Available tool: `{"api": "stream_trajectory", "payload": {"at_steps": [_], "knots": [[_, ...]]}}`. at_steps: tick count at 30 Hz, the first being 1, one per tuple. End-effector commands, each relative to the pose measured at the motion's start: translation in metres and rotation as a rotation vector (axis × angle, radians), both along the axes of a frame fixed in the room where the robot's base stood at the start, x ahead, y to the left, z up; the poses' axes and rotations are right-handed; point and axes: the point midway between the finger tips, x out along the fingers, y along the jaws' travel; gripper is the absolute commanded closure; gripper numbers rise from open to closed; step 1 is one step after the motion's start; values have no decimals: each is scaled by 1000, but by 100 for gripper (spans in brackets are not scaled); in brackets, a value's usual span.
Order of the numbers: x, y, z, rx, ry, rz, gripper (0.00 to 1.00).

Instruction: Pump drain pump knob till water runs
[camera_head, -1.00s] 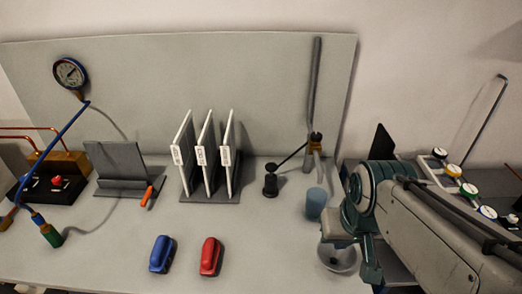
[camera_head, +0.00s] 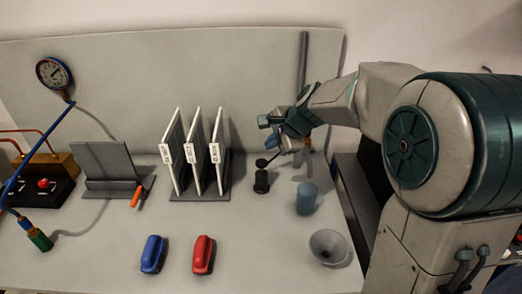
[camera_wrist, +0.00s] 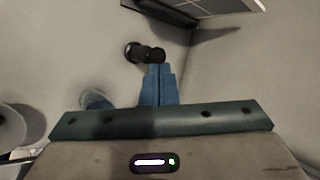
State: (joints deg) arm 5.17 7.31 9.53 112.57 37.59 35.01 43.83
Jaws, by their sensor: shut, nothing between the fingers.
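The black drain pump knob (camera_head: 261,163) tops a small dark upright body on the table, right of the rack; a thin dark rod runs from it toward the grey standpipe (camera_head: 303,70). In the wrist view the knob (camera_wrist: 134,51) shows just beyond and left of the fingertips. My gripper (camera_head: 268,132) is above and slightly right of the knob, shut and empty, and its blue fingers (camera_wrist: 159,70) are together. I cannot tell whether they touch the knob. The arm hides part of the standpipe's lower fitting. I see no running water.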

Motion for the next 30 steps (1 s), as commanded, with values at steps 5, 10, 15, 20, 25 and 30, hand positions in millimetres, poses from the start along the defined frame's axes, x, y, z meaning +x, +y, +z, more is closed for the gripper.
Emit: {"api": "stream_trajectory", "payload": {"at_steps": [5,10,15,20,25,30], "knots": [[60,12,-13,214,64,-226,100],[85,17,-18,317,97,-332,100],[89,17,-19,336,104,-353,100],[88,17,-19,334,104,-351,100],[88,17,-22,333,103,-351,100],[88,17,-33,333,104,-351,100]]}}
